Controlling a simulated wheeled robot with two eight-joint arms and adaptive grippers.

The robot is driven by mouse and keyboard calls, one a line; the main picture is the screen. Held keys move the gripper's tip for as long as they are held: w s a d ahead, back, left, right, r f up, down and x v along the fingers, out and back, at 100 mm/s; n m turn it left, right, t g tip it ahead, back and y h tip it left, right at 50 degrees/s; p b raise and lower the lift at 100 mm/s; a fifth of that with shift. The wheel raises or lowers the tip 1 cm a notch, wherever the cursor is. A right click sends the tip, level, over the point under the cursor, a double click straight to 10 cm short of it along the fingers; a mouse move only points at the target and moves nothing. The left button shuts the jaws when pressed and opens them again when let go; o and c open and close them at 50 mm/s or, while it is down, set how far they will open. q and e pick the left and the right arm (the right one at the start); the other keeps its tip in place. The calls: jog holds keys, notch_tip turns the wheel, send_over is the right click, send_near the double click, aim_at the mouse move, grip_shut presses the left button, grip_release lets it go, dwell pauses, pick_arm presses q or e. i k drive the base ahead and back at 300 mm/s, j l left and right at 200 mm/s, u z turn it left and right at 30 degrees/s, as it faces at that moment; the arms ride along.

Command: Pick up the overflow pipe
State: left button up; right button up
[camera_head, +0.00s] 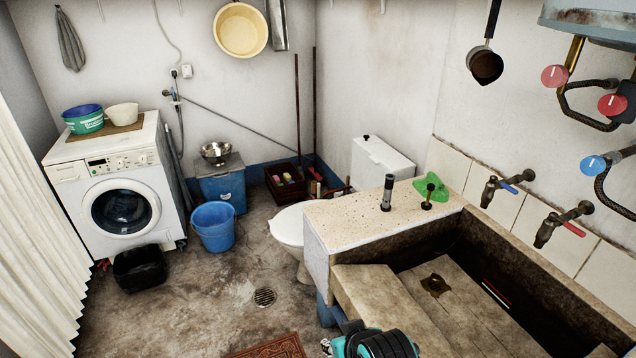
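The likely overflow pipe (387,192) is a short dark upright tube with a paler lower band. It stands on the speckled stone ledge (345,213) at the trough's far left end. Beside it on the right stands a short dark-handled piece (429,195) with a round foot. A teal and black part of one of my arms shows at the bottom edge, well below the pipe. I cannot tell which arm it is. No gripper fingers can be made out, and nothing touches the pipe.
The stone trough (520,250) has a drain hole (435,285) in its floor. Two taps (505,187) (562,223) jut out over the trough. A toilet (290,225) stands behind the ledge.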

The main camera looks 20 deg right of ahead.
aim_at(390, 178)
jog(key=i+j, duration=0.1)
jog(key=i, duration=0.5)
jog(key=i+j, duration=0.15)
jog(key=i, duration=0.5)
jog(key=i+z, duration=0.8)
jog(key=z, duration=0.2)
jog(key=i+j+z, duration=0.3)
jog(key=z, duration=0.2)
jog(key=i+j+z, duration=0.3)
jog(key=z, duration=0.2)
jog(key=j, duration=0.1)
